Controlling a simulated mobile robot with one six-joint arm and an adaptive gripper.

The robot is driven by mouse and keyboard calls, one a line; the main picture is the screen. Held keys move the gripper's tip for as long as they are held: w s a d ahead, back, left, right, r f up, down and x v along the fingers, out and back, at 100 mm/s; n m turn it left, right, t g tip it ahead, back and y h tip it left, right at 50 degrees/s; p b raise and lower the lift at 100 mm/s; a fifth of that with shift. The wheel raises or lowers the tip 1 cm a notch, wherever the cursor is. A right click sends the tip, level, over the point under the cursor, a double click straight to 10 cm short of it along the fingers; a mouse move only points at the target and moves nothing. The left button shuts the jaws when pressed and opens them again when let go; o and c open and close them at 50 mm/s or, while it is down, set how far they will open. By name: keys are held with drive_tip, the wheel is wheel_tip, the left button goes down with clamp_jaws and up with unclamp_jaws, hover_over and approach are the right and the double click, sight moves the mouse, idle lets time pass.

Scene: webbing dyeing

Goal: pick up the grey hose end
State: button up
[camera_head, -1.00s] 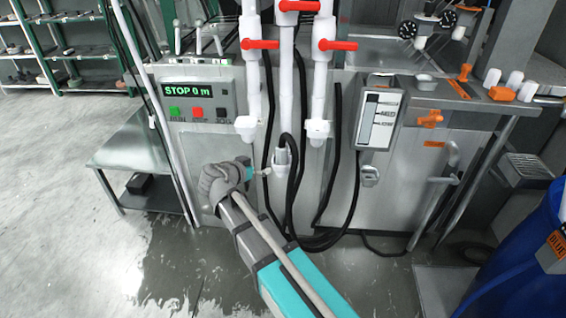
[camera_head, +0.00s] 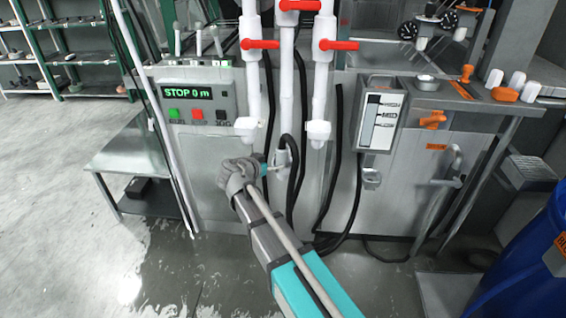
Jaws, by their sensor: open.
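A grey hose end (camera_head: 282,158) shows below the middle white pipe, at the front of the steel machine, with black hose beside it. My gripper (camera_head: 276,168) is at the end of my arm, just left of the grey hose end and close against it in the picture. Its jaws are open. The fingertips are small and partly hidden by my wrist, so I cannot tell whether they touch the hose end or stand around it.
White pipes with red valve handles (camera_head: 260,44) hang above the gripper. Black hoses (camera_head: 354,205) loop to the right. A control panel (camera_head: 195,100) reads "STOP 0 m". A low steel table (camera_head: 125,155) stands left, a blue barrel (camera_head: 520,265) right. The floor is wet.

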sight(278, 159)
drive_tip(key=shift+x, duration=0.8)
drive_tip(key=shift+b+x, duration=1)
drive_tip(key=shift+x, duration=1.65)
drive_tip(key=shift+w+a+r, duration=0.1)
drive_tip(key=shift+r, duration=0.05)
clamp_jaws()
drive_tip(key=shift+r, duration=0.2)
